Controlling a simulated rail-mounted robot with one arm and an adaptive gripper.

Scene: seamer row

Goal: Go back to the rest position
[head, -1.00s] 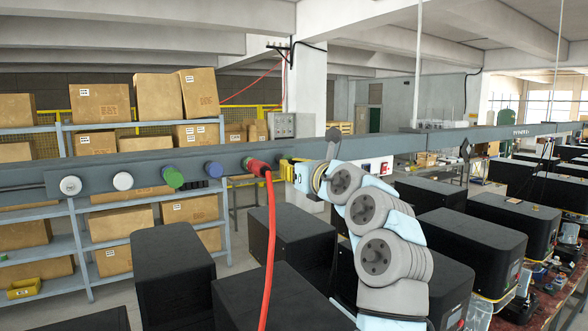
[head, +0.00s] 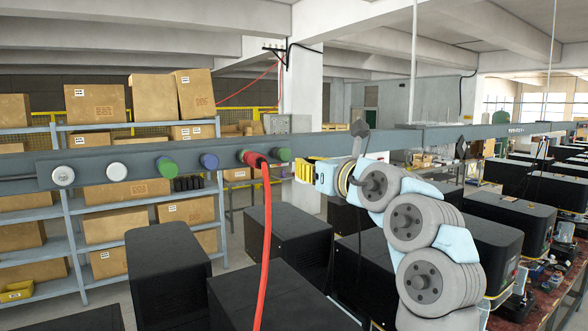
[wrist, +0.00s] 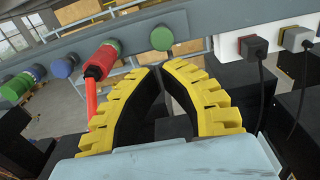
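My gripper (head: 296,168) is in front of the overhead rail, to the right of a red plug (head: 256,160). In the wrist view my gripper (wrist: 160,70) has two yellow fingers with black pads, a gap between them and nothing held. The red plug (wrist: 100,62) sits on a green round fitting (wrist: 115,45), left of the fingers and apart from them. A red hose (head: 265,240) hangs down from the plug.
The grey rail (head: 110,170) carries white, green and blue round fittings, with another green fitting (head: 283,155) beside the plug. A white box (wrist: 228,46) with corded plugs is right of the fingers. Black machines (head: 168,265) stand below; shelves with cartons (head: 95,103) stand behind.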

